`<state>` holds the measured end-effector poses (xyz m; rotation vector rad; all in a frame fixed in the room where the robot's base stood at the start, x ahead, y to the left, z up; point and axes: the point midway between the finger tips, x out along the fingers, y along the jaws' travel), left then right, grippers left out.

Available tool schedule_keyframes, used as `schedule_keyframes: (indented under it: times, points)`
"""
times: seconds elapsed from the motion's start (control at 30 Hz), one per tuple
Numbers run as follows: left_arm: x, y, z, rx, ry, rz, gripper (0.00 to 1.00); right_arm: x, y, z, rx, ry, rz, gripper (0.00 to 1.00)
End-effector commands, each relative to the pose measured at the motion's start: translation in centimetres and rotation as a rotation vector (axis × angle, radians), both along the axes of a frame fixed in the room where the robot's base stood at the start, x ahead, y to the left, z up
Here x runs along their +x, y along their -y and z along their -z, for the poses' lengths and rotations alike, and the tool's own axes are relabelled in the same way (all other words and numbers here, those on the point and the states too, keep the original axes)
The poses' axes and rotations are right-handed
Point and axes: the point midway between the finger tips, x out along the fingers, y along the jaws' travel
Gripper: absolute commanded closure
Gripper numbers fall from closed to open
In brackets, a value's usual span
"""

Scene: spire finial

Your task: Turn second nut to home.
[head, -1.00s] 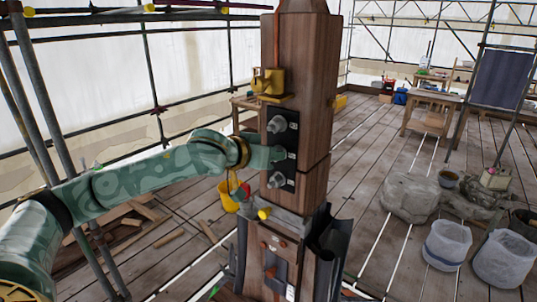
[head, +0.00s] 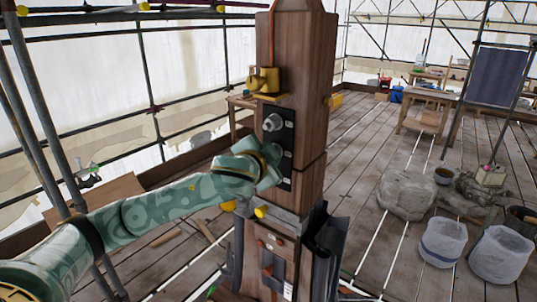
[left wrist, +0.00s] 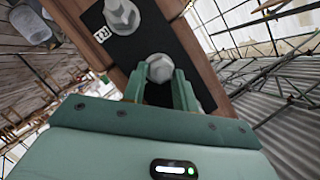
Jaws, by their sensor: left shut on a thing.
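A dark plate (head: 287,140) is fixed to the face of a wooden post (head: 310,100). A grey upper nut (head: 273,122) on a stud stands out from the plate; a nut (left wrist: 122,15) beside a white label shows in the left wrist view. My left gripper (head: 274,172) is at the lower part of the plate and hides the lower nut in the head view. In the left wrist view, my left gripper (left wrist: 160,88) has its two green fingers shut on a grey hex nut (left wrist: 159,68), one on each side. My right gripper is in neither view.
A yellow can-like object (head: 263,80) sits on a ledge above the plate. A grey collar with a yellow knob (head: 261,211) is below my gripper. Scaffold poles (head: 45,120) stand at left. Stones and white buckets (head: 446,241) are on the plank floor at right.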

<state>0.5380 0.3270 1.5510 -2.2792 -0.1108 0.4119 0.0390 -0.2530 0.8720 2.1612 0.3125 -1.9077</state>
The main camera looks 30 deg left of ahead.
Motion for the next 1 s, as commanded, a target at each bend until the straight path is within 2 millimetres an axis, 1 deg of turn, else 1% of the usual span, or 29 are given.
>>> schedule_keyframes:
  times: [0.03, 0.3, 0.5, 0.7, 1.0]
  points:
    - [-0.06, 0.18, 0.67, 0.035, -0.012, 0.004, 0.94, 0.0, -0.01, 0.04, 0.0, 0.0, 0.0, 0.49]
    - [-0.05, 0.27, 0.84, 0.227, 0.004, 0.004, 0.94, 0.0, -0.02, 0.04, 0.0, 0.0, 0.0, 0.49]
    - [-0.05, 0.3, 0.9, 0.314, 0.012, 0.004, 0.94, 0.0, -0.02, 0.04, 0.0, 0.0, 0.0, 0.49]
    - [-0.05, 0.28, 0.91, 0.359, 0.015, 0.004, 0.94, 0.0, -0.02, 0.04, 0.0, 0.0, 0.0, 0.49]
    - [-0.04, 0.27, 0.91, 0.368, 0.016, 0.004, 0.94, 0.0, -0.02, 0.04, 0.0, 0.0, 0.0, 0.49]
